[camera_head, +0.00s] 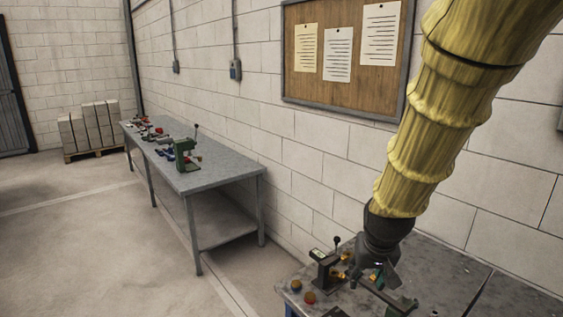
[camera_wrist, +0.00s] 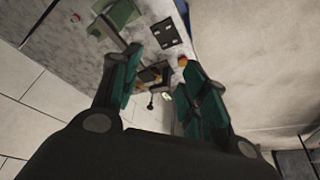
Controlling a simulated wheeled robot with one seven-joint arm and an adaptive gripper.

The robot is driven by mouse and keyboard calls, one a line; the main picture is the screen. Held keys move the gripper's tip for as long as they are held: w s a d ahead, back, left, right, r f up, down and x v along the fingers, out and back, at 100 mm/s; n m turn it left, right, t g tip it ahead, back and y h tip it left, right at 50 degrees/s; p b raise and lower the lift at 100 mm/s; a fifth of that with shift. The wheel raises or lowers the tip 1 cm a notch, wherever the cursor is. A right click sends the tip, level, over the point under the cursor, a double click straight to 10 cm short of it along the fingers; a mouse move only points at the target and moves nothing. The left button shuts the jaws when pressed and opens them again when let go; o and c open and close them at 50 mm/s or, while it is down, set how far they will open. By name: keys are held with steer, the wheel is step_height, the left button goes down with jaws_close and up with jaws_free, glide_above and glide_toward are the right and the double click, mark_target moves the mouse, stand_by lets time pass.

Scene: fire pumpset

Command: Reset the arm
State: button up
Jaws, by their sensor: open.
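My arm comes down from the top right in the head view, with a yellow covering. My gripper (camera_head: 387,280) hangs low over the near grey table (camera_head: 450,262) at the bottom right. In the wrist view my gripper (camera_wrist: 157,92) has its two teal fingers apart, with nothing held between them. A dark device with a black-knobbed lever (camera_head: 325,262) stands on the table, left of the gripper. Brass-coloured parts beside the device are partly hidden by the gripper.
A long workbench (camera_head: 205,172) with tools stands along the wall. A notice board (camera_head: 345,50) hangs behind my arm. Floor at left is clear.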

steer(key=s+d+f+g+b, duration=0.15)
steer(key=s+f, duration=0.45)
steer(key=f, duration=1)
steer(key=s+d+f+g+b, duration=0.1)
steer(key=s+f+b, duration=0.35)
steer(key=f, duration=1.15)
steer(key=s+f+n+g+b, duration=0.1)
steer(key=s+f+b, duration=0.2)
steer(key=s+f, duration=1.7)
steer(key=s, duration=0.2)
steer(key=shift+s+d+f+g+y, duration=0.25)
steer(key=shift+s+g+y, duration=0.05)
steer(key=shift+s+g, duration=0.05)
